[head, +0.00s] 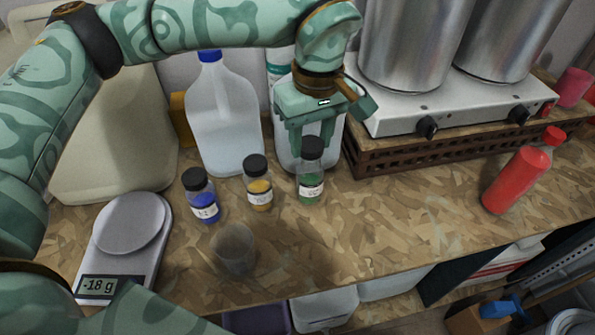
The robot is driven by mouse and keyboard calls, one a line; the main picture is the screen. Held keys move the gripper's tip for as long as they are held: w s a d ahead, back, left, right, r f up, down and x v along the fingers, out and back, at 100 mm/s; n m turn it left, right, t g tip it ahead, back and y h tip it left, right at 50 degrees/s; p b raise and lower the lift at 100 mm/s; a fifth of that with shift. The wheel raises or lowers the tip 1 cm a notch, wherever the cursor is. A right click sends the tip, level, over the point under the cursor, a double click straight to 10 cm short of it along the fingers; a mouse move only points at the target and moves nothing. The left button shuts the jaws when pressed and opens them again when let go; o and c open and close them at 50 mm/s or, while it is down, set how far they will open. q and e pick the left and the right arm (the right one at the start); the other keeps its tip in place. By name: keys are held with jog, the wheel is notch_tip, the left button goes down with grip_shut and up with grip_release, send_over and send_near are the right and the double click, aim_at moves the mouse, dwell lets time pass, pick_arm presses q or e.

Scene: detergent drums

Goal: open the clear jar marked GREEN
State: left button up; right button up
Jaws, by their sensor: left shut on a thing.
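The clear jar with green contents (310,187) stands upright on the patterned counter, with a white label too small to read surely. Its black lid (312,148) is on. My left gripper (312,142) comes down from above and behind, with its fingers at the lid, shut on it. Two similar black-lidded jars stand to its left: one with yellow contents (259,190) and one with blue contents (203,205). My right gripper is not in view.
A white jug (222,125) with a blue cap and another pale container stand behind the jars. A scale (125,240) reading -18 g and an empty clear cup (234,250) are at the left front. A hot plate (450,108) with steel pots and a red bottle (517,180) are right.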

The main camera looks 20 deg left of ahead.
pick_arm(q)
jog(key=s+d+f+n, duration=0.3)
jog(key=n, duration=0.5)
jog(key=n+b, duration=0.3)
jog(key=n, duration=1.9)
send_over(355, 196)
jog(key=f, duration=1.1)
jog(key=shift+s, duration=0.2)
jog(key=shift+w+f, duration=0.2)
jog(key=shift+f, duration=1.5)
